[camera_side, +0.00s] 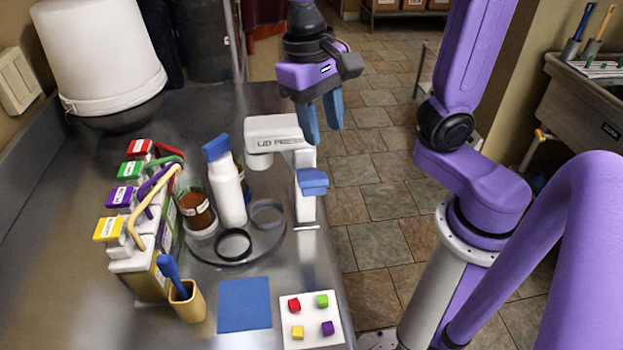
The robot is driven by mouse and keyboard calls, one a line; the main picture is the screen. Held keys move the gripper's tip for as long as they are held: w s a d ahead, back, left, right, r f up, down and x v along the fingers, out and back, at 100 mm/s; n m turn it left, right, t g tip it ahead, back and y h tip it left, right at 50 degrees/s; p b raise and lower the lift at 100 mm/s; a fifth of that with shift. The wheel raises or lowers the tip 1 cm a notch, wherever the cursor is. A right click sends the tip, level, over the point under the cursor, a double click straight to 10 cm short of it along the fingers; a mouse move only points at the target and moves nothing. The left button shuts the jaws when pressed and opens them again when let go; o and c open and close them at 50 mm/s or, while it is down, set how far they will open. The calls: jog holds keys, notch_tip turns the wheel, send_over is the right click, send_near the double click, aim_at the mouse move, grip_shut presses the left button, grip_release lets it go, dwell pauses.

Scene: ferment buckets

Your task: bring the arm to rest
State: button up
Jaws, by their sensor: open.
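My gripper (322,125) is purple and black with blue fingers. It hangs in the upper middle of the side view, pointing down, above and behind the white lid press (275,133). The fingers are apart, and I see nothing between them. The gripper appears clear of the press and the bench; the exact gap is hard to judge from this one view.
The steel bench (70,240) holds a white bucket (100,50), a colored dispenser row (125,200), a white bottle (228,190), a brown jar (197,208), a yellow cup (188,300), a blue mat (244,304) and a white tile (311,312) with colored cubes. Tiled floor lies beyond.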

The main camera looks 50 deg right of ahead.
jog(key=s+d+f+n+t, duration=0.1)
jog(key=s+d+f+n, duration=0.2)
jog(key=n, duration=0.4)
jog(key=s+d+f+n+y, duration=0.1)
jog(key=s+d+f+n, duration=0.3)
jog(key=s+n, duration=0.3)
jog(key=shift+s+f+n+t, duration=0.3)
jog(key=shift+f+n+t, duration=0.1)
jog(key=shift+f, duration=0.25)
